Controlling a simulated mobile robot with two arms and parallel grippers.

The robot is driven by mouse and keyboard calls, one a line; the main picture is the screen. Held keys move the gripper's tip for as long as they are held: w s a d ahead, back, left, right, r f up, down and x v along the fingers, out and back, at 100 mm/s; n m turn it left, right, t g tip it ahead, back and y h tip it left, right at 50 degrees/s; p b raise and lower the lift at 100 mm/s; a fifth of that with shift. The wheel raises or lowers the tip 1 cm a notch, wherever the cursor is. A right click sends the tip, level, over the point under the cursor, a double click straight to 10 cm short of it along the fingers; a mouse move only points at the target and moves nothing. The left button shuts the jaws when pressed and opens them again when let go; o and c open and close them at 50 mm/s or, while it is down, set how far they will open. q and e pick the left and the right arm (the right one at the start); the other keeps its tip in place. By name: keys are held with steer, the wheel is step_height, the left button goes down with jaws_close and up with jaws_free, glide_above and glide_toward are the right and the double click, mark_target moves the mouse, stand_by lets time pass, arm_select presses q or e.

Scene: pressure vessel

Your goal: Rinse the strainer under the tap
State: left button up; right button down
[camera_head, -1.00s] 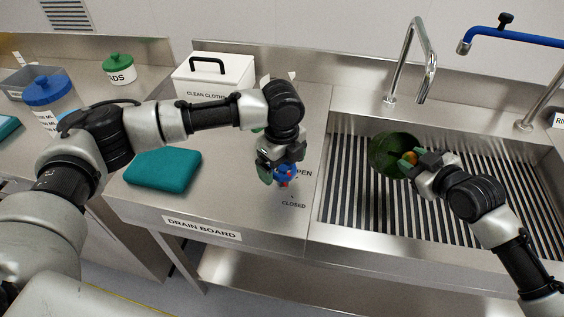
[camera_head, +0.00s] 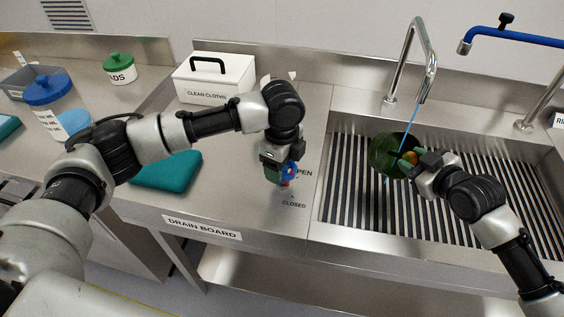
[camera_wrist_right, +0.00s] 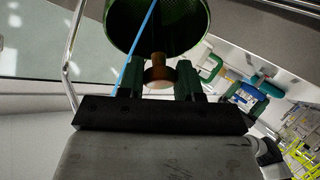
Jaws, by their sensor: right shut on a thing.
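The dark green mesh strainer (camera_head: 381,157) is held over the sink in the head view, its open mouth showing. It is also at the top of the right wrist view (camera_wrist_right: 178,22). My right gripper (camera_head: 411,160) is shut on its orange-brown handle (camera_wrist_right: 160,72). A thin blue water stream (camera_head: 411,125) runs from the silver tap (camera_head: 427,75) down to the strainer. My left gripper (camera_head: 274,170) is at the blue and red valve knob (camera_head: 290,172) between the OPEN and CLOSED labels. It partly covers the knob, and its finger gap is hidden.
The sink (camera_head: 340,200) has a striped, slatted bottom. Left of it is the steel drain board (camera_head: 235,205) with a teal cloth (camera_head: 165,172) and a white CLEAN CLOTHS box (camera_head: 213,80). A second, blue-piped tap (camera_head: 520,34) stands at the right.

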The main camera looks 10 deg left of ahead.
arm_select(q)
steer(key=o, duration=0.9)
steer(key=shift+r, duration=0.1)
step_height(320, 180, up, 12)
steer(key=shift+f, duration=0.1)
